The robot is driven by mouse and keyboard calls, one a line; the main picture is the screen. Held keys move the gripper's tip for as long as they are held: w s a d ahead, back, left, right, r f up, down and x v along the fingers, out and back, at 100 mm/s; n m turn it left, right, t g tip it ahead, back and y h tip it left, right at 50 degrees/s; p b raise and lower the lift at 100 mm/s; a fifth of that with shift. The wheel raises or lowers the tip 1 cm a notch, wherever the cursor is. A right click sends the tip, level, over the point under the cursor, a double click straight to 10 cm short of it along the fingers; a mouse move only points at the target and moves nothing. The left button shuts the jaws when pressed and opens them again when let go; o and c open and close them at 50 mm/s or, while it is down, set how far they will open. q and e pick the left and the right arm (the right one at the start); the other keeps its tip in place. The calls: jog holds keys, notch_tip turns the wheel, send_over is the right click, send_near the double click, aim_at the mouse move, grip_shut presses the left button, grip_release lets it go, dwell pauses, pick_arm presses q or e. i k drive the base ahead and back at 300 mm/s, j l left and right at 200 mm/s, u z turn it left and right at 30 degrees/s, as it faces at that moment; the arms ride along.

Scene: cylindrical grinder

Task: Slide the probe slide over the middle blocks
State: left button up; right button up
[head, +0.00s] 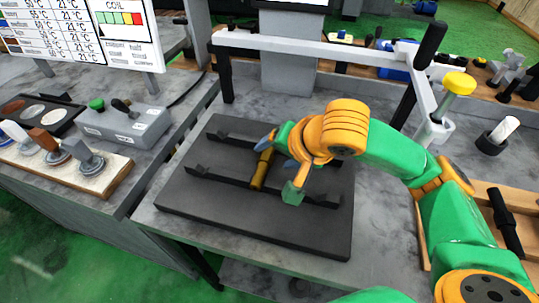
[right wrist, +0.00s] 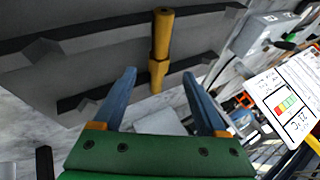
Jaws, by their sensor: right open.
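I cannot tell for certain which part is the probe slide. A white bar (head: 310,46) spans the back of the table on dark legs, with a black handle and a yellow-topped knob (head: 459,84) at its right end. On the dark plate (head: 215,218), a brass-coloured cylinder (head: 262,170) lies across the front one of two black rails that carry small blocks (head: 198,169). My right gripper (head: 278,156) is over the plate, just right of the cylinder. In the right wrist view, its blue fingers (right wrist: 160,85) are open and empty, with the cylinder (right wrist: 161,45) beyond the tips. My left gripper is out of view.
A grey box (head: 125,125) with a green knob, a sample board (head: 65,165) and a black tray (head: 40,112) stand on the left bench. A black cup (head: 495,138) is at the right. The plate's front is clear. My right arm hides part of the table.

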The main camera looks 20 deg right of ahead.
aim_at(418, 57)
jog(key=k+j, duration=0.25)
jog(key=k, duration=0.25)
jog(key=k+j, duration=0.25)
jog(key=k, duration=0.2)
